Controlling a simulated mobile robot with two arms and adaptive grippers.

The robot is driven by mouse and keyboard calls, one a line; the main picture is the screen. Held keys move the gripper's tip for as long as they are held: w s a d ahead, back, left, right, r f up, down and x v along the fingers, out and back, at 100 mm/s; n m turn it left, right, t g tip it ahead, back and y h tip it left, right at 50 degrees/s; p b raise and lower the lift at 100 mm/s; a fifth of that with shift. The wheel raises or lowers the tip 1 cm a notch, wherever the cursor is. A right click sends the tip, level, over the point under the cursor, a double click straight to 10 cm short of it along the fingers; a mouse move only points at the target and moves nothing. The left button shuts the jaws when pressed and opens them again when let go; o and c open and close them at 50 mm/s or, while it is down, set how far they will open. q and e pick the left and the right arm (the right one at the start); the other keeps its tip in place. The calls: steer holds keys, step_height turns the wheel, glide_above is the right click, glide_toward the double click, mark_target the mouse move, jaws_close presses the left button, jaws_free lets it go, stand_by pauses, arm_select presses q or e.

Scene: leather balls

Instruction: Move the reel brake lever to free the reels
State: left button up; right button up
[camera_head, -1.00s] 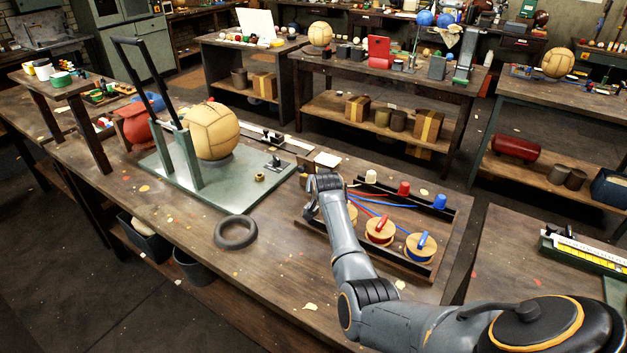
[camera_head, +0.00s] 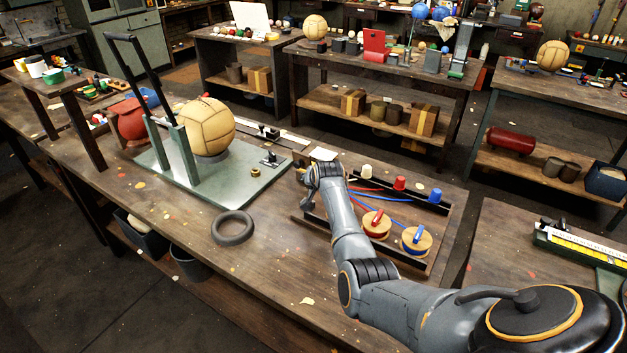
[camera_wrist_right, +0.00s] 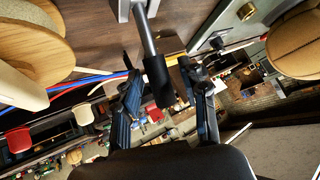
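The brake lever (camera_wrist_right: 147,38), a grey metal rod with a black grip (camera_wrist_right: 157,82), shows in the right wrist view. My right gripper (camera_wrist_right: 162,84) is open, its fingers apart on either side of the grip as seen there; contact is not visible. In the head view my right gripper (camera_head: 308,196) is at the left end of the reel board (camera_head: 408,259), and the lever is hidden there. A red-topped reel (camera_head: 376,224) and a blue-topped reel (camera_head: 416,240) sit on the board. Large wooden reel discs (camera_wrist_right: 30,42) show close by in the wrist view. My left gripper is out of view.
White, red (camera_head: 400,184) and blue spools stand on the board's back rail, with coloured threads running from them. A black ring (camera_head: 233,228) lies left of my right arm. A green press stand (camera_head: 240,188) with a leather ball (camera_head: 206,127) is farther left.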

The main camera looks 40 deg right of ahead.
steer(key=shift+s+r, duration=0.1)
steer(key=v, duration=1.1)
steer(key=shift+s+r, duration=0.25)
steer(key=shift+s, duration=0.05)
